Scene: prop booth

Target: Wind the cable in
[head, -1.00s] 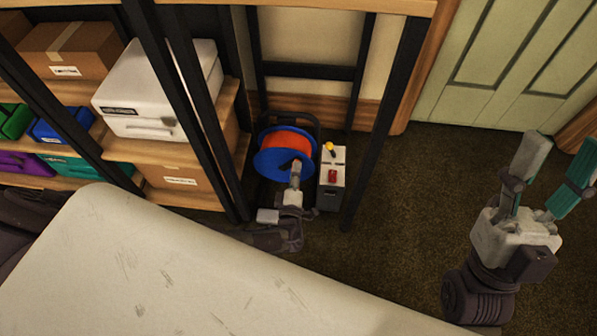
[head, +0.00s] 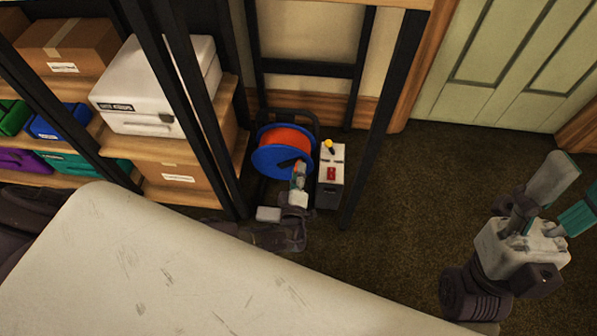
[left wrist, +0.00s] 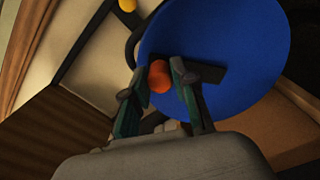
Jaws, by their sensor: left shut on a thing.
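A cable reel with a blue disc (head: 268,162) and orange cable (head: 287,139) wound on it stands on the floor in a dark frame. In the left wrist view the blue disc (left wrist: 235,35) faces me, with a dark crank bar (left wrist: 208,75) and an orange knob (left wrist: 159,77) in front of it. My left gripper (head: 300,170) is at the disc's lower right side. In the left wrist view its fingers (left wrist: 160,84) are closed around the knob. My right gripper (head: 574,188) is at the far right, its fingers spread and empty.
A grey box (head: 331,185) with a yellow knob and a red part stands right beside the reel. Black rack posts (head: 385,115) flank it. Shelves with cartons (head: 66,48) and a white case (head: 150,100) are at left. A pale worn surface (head: 170,270) fills the foreground.

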